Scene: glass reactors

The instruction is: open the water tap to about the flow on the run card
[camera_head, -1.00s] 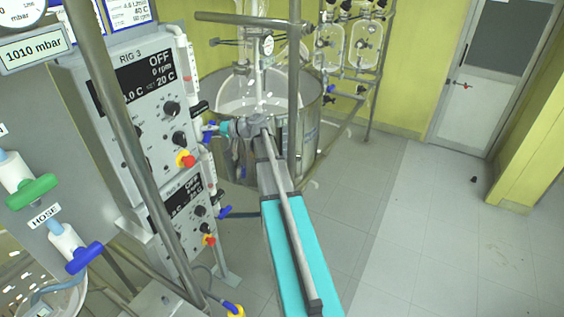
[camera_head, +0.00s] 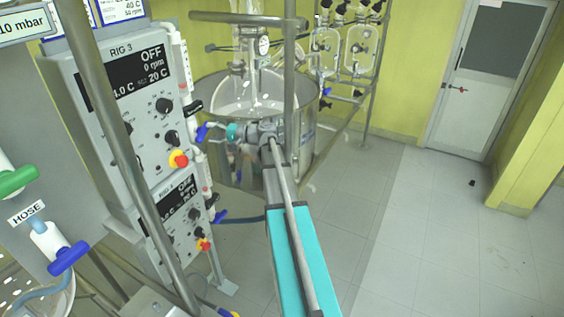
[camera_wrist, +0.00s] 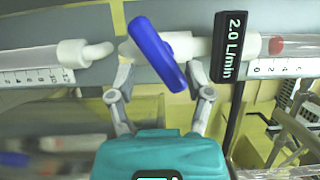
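The water tap's blue handle (camera_wrist: 157,52) lies diagonally across a white pipe fitting in the wrist view. It also shows in the head view (camera_head: 203,132), on the white pipework beside the rig panel. My gripper (camera_wrist: 158,84) is open, with one finger on each side of the handle's lower end. The right finger is close to the handle; I cannot tell whether it touches. In the head view my gripper (camera_head: 229,132) is just right of the tap. A black flow display (camera_wrist: 234,47) reads 2.0 L/min. A card (camera_head: 122,9) with 40 C is cut off at the top edge.
The RIG 3 panel (camera_head: 125,110) stands left of the tap. A steel vessel (camera_head: 300,105) with glassware is behind my gripper. A vertical metal post (camera_head: 125,150) crosses the left. The HOSE tap (camera_head: 62,250) is lower left.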

